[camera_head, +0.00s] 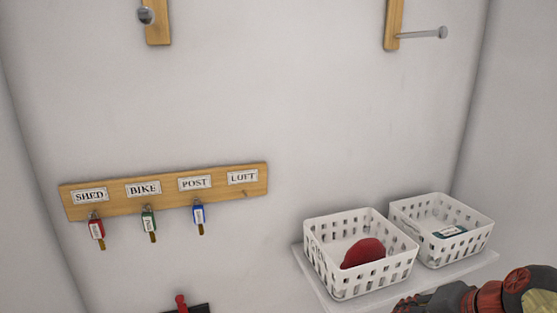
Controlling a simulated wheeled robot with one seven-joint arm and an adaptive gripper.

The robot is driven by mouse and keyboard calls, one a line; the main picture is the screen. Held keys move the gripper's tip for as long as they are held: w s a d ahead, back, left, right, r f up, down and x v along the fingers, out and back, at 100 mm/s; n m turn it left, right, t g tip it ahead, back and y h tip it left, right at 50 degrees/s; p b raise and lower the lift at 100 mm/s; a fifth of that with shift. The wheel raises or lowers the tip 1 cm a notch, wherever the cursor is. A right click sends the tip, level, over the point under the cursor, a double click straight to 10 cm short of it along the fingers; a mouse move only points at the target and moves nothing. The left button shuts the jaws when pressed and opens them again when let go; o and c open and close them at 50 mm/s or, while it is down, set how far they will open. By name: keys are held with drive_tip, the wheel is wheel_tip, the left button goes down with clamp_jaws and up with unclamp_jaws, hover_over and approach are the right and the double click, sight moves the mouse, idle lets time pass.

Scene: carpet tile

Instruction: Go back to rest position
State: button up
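My arm shows at the bottom right corner, red and black. What shows there is cut off by the frame edge, and I cannot make out two fingertips or whether my gripper is open or shut. The wooden key rack (219,188) hangs on the wall at the left, with labels SHED, BIKE, POST and LOFT. No key hangs under LOFT.
A white shelf (474,268) at the lower right bears two white baskets. The left basket (345,287) holds a red item (363,252); the right basket (458,251) holds a small labelled item (449,231). Two wooden pegs (157,28) (393,22) are above. A red-and-black object (181,303) is at the bottom edge.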

drive_tip(key=s+a+f+n+g+h, duration=0.2)
drive_tip(key=s+f+n+h, duration=0.1)
drive_tip(key=s+f+n, duration=0.4)
drive_tip(key=s+a+r+n+y+p, duration=0.1)
drive_tip(key=s+a+r+n, duration=0.1)
drive_tip(key=a+r, duration=0.1)
drive_tip(key=shift+s+a+t, duration=0.4)
drive_tip(key=shift+a, duration=0.4)
drive_tip(key=shift+c, duration=0.6)
